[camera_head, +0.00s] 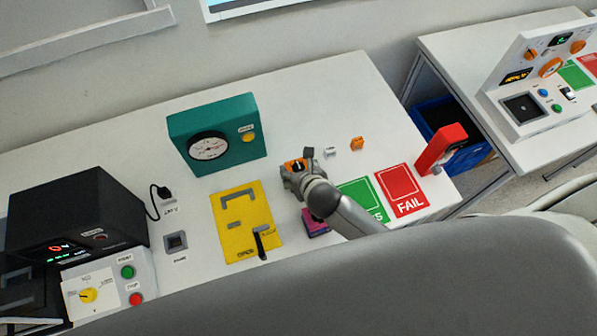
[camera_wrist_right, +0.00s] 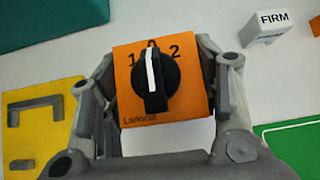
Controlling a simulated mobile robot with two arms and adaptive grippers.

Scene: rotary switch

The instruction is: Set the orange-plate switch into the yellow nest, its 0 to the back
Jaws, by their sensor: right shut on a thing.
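The orange-plate switch (camera_wrist_right: 190,100) is between the fingers of my right gripper (camera_head: 297,166), which is shut on it. In the wrist view its black knob (camera_wrist_right: 155,80) has a white line pointing to the 0 at the plate's upper edge, between 1 and 2. In the head view only a small part of the orange plate (camera_head: 289,163) shows behind the fingers. The switch is apart from the nest. My left gripper is not in view.
A teal gauge box (camera_head: 240,115) stands behind the nest. A white FIRM block (camera_head: 330,152) and a small orange block (camera_head: 357,143) lie right of the gripper. A purple block (camera_head: 314,222), green mat (camera_head: 358,190), FAIL mat (camera_head: 400,185) and red box (camera_head: 437,150) are further right or nearer.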

